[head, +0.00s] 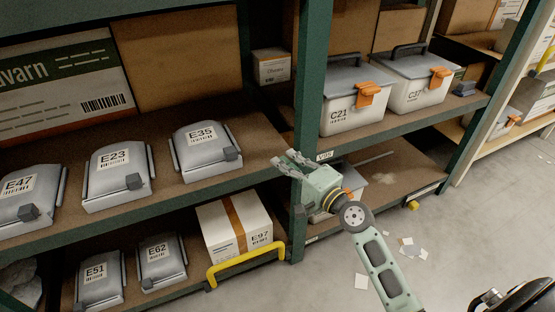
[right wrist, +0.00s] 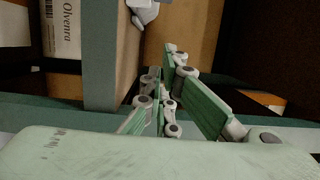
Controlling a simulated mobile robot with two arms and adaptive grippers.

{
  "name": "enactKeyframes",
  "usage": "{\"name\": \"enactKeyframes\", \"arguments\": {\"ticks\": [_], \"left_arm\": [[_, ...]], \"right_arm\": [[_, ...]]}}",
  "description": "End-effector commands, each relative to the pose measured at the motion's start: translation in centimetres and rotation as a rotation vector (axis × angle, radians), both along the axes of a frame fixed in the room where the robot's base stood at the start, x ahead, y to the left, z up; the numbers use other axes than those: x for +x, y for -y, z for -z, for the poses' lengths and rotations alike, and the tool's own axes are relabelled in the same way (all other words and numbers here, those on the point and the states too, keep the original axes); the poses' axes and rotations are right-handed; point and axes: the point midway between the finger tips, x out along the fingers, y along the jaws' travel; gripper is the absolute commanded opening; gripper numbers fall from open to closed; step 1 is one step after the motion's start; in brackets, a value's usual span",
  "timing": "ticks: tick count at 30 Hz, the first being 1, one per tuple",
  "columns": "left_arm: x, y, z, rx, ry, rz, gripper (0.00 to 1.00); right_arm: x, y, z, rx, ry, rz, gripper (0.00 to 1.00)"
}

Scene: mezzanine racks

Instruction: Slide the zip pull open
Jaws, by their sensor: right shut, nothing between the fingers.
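Grey cases labelled E47 (head: 22,204), E23 (head: 117,188) and E35 (head: 200,160) stand on the upper shelf. I cannot tell whether any block is a zip pull, and no zip shows clearly. My right gripper (head: 287,162) is shut and empty, in front of the green rack post, right of E35 and apart from it. Its fingers also show in the right wrist view (right wrist: 163,95). My left gripper is out of view.
The green post (head: 311,80) stands close behind my right gripper. White bins C21 (head: 345,112) and C37 (head: 418,92) are on the right shelf. Below are cases E51 (head: 98,279) and E62 (head: 161,262), carton E97 (head: 226,226) and a yellow rail (head: 245,263).

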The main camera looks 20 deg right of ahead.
Motion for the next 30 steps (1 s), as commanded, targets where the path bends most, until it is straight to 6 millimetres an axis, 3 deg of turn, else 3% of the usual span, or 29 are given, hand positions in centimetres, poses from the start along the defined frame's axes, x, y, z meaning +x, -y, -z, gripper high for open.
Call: {"name": "enactKeyframes", "arguments": {"ticks": [12, 21, 30], "left_arm": [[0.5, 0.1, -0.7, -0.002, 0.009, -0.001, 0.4], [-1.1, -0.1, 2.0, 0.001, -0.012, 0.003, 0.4], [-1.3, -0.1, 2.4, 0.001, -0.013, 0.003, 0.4]], "right_arm": [[8.5, -2.5, -0.1, -0.001, 0.001, -0.001, 0.0], [8.1, -6.0, 0.0, -0.002, -0.002, -0.001, 0.0], [8.1, -6.4, 0.1, -0.005, -0.002, 0.0, 0.0]]}}
